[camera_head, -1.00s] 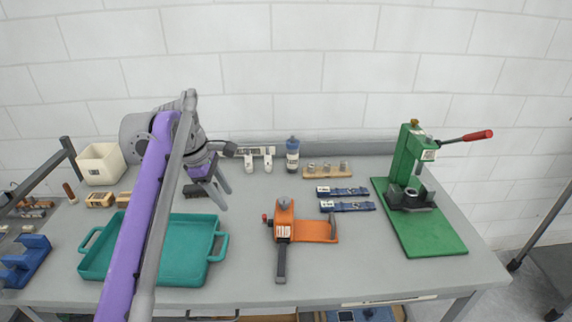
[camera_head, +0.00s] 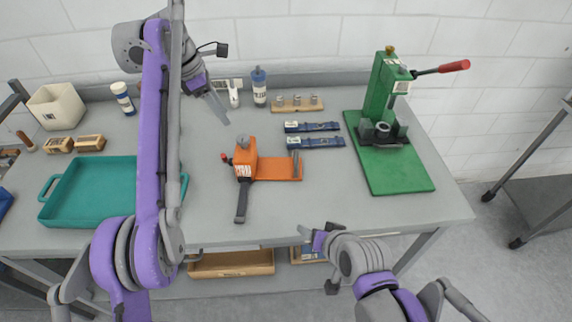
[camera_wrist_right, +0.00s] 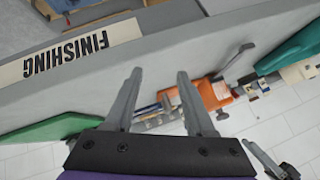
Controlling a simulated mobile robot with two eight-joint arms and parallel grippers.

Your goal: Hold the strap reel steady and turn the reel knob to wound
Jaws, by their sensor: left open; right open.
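The orange strap reel (camera_head: 245,158) lies near the middle of the grey table, with a dark handle toward the front edge and a flat orange strap to its right. The orange reel (camera_wrist_right: 207,95) also shows in the right wrist view, beyond the fingers. My left gripper (camera_head: 215,103) is open and empty, behind and left of the reel. My right gripper (camera_wrist_right: 159,74) is open and empty; in the head view it is at the table's front edge.
A green press (camera_head: 385,110) with a red-tipped lever stands right. A teal tray (camera_head: 90,198) lies left, partly behind my left arm. Blue straps (camera_head: 315,142), a wooden peg block (camera_head: 295,106) and a blue bottle (camera_head: 259,88) stand behind the reel. Table around the reel's front is clear.

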